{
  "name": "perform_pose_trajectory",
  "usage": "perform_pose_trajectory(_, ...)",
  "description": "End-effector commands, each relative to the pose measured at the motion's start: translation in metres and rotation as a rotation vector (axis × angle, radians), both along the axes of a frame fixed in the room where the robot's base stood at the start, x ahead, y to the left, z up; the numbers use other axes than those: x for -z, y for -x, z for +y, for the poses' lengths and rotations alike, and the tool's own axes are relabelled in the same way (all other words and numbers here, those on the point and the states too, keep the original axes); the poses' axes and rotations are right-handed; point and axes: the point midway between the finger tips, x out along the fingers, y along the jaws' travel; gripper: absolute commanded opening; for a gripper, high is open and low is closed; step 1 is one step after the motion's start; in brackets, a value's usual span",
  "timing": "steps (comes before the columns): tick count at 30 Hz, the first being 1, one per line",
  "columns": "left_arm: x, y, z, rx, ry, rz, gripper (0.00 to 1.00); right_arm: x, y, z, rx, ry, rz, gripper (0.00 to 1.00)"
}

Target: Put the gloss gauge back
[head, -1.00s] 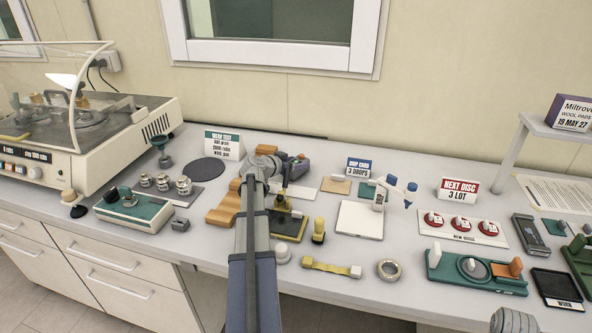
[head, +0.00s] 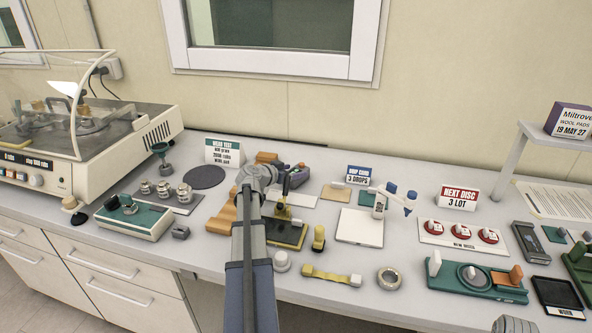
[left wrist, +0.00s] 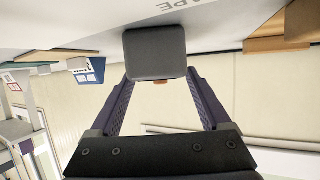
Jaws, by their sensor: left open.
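A dark grey block with an orange part, which may be the gloss gauge (left wrist: 156,55), is in the left wrist view straight ahead of my left gripper. It appears to rest on the bench. My left gripper (left wrist: 158,78) is open, with a dark purple finger on each side of the block's near end; I cannot tell whether they touch it. In the head view my left gripper (head: 284,180) is low over the middle of the bench, beyond the wrist, and partly hides the block (head: 300,172).
An orange-tan stand (head: 222,217) is left of my forearm. A dark tray (head: 288,234) and yellow-handled stamp (head: 318,238) are on the right. The bench front is partly clear.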

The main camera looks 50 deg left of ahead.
Motion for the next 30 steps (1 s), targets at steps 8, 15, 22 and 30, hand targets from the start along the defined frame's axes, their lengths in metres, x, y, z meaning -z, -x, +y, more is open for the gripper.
perform_pose_trajectory(8, -0.027, 0.056, -0.011, -0.002, -0.001, 0.0, 0.81, -0.027, 0.0, 0.0, 0.0, 0.0, 0.0, 0.5)
perform_pose_trajectory(15, -0.037, 0.085, -0.015, 0.0, 0.0, 0.0, 0.81, -0.037, 0.0, 0.0, 0.0, 0.0, 0.0, 0.5)
perform_pose_trajectory(22, -0.039, 0.092, -0.016, 0.001, -0.001, 0.0, 0.81, -0.039, 0.0, 0.0, 0.0, 0.0, 0.0, 0.5)
perform_pose_trajectory(30, -0.039, 0.092, -0.015, 0.001, -0.001, 0.0, 0.81, -0.039, 0.0, 0.0, 0.0, 0.0, 0.0, 0.5)
